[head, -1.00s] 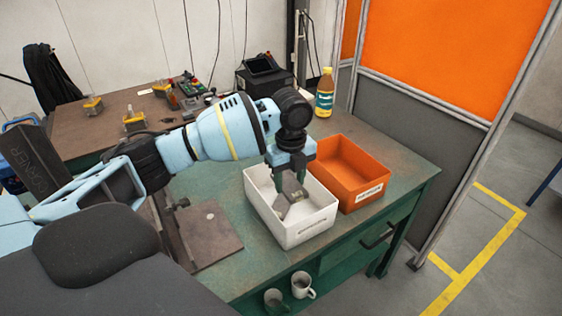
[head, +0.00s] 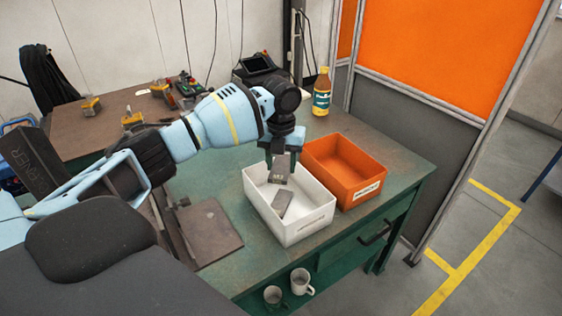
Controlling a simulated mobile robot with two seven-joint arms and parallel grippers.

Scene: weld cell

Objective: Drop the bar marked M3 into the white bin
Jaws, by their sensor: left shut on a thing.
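The white bin (head: 305,232) stands on the green bench in the head view, left of an orange bin. My left gripper (head: 279,168) points down over the back part of the white bin. It is shut on a dark grey bar (head: 279,174), which has a small pale mark too small to read. A second grey bar (head: 283,204) lies tilted inside the white bin, below the held one. I cannot tell which bar is M3. My right gripper is not in view.
The orange bin (head: 371,195) touches or nearly touches the white bin's right side. A bottle (head: 321,93) stands behind them. A dark plate (head: 208,232) lies on the bench left of the white bin. Two mugs (head: 302,281) sit on a lower shelf.

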